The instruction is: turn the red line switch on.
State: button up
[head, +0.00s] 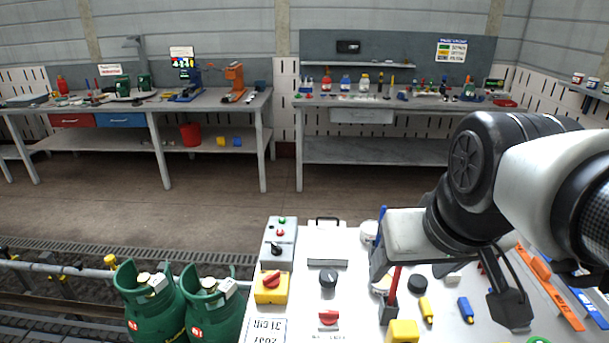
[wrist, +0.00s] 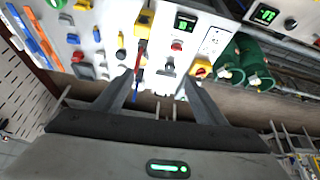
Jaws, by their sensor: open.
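A red rotary switch (head: 328,317) sits on the white panel, with small print below it that I cannot read. It also shows in the wrist view (wrist: 177,46), beside a green-lit display. Another red rotary knob (head: 271,281) is on a yellow box (head: 270,296) at the panel's left edge; this box shows in the wrist view too (wrist: 203,67). I cannot tell for certain which of the two is the line switch, nor its setting. My gripper (wrist: 160,78) is open and empty. Its fingers are over the panel's far edge, apart from both red knobs, with a black knob (wrist: 168,65) seen between them.
Green gas cylinders (head: 209,304) stand left of the panel. A grey button box (head: 279,240) is at its far left corner. A red-handled tool (head: 393,287), a yellow block (head: 403,331) and several small items crowd the panel's right. Floor lies clear toward the far workbenches (head: 360,150).

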jog(key=w+a+f+n+g+y+b, duration=0.1)
jog(key=w+a+f+n+b, duration=0.1)
jog(key=w+a+f+b, duration=0.3)
jog(key=w+a+f+n+b, duration=0.2)
jog(key=w+a+b, duration=0.1)
jog(key=w, duration=0.5)
jog(key=n+g+y+b, duration=0.2)
jog(key=n+b, duration=0.2)
jog(key=b, duration=0.4)
send_near(272, 275)
jog(key=shift+t, duration=0.3)
jog(key=b+x, duration=0.1)
jog(key=x, duration=0.2)
jog(key=b+x, duration=0.1)
jog(key=x, duration=0.1)
jog(key=b+x, duration=0.1)
jog(key=x, duration=0.2)
jog(key=shift+s+a+f+b, duration=0.15)
jog(key=shift+s+f+b, duration=0.05)
jog(key=shift+f+b, duration=0.2)
jog(key=shift+c, duration=0.5)
jog(key=c, duration=1)
jog(key=shift+o, duration=0.2)
